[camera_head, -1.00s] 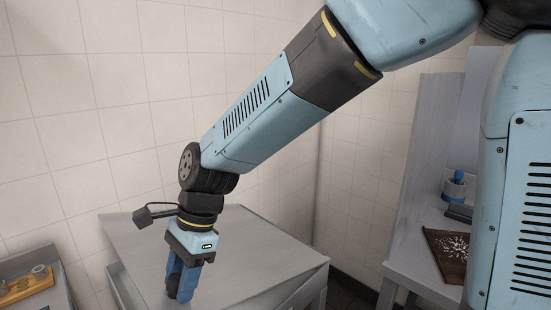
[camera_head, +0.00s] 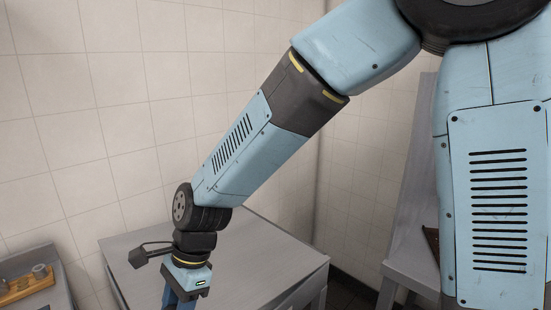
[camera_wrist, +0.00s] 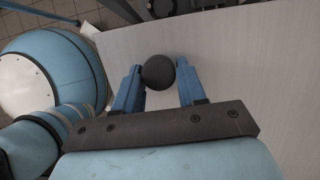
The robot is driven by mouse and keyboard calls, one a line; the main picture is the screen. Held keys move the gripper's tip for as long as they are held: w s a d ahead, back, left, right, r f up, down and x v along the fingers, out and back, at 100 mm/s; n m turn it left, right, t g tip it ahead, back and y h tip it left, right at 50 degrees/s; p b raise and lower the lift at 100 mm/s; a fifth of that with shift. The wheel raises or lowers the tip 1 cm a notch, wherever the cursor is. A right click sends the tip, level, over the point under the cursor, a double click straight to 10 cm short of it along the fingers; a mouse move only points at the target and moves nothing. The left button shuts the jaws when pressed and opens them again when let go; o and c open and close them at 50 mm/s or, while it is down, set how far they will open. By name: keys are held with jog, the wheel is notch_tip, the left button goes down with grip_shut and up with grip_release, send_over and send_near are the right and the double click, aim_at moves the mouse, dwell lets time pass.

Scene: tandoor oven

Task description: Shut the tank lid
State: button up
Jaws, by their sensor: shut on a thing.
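A grey metal box with a broad flat top (camera_head: 225,260), which looks like the tank, stands against the tiled wall in the head view. I cannot tell its lid from its top here. My gripper (camera_head: 178,299) is low at its front, pointing down, with its fingertips cut off by the picture's lower edge. In the wrist view, my gripper's blue fingers (camera_wrist: 158,84) are shut on a round dark knob (camera_wrist: 158,71). The knob shows against a pale grey flat surface (camera_wrist: 245,60). The knob's base and its join to that surface are hidden.
A grey counter with a wooden tray (camera_head: 28,285) holding small things stands at the lower left. Another grey counter (camera_head: 408,260) stands at the right, partly behind my arm's column. A dark floor gap lies between it and the box.

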jog(key=shift+s+a+f, duration=0.15)
jog(key=shift+f, duration=1.25)
jog(key=shift+s+a+f, duration=0.1)
jog(key=shift+f, duration=1.3)
jog(key=o, duration=0.8)
jog(key=shift+v, duration=2.5)
jog(key=shift+s+a+r+v, duration=0.1)
jog(key=shift+s+a+v, duration=0.05)
jog(key=shift+v, duration=0.95)
jog(key=shift+s+a+r+v, duration=0.1)
jog(key=shift+s+v, duration=0.05)
jog(key=shift+v, duration=0.95)
jog(key=shift+s+a+r+v, duration=0.1)
jog(key=shift+s+a+v, duration=0.05)
jog(key=shift+v, duration=1)
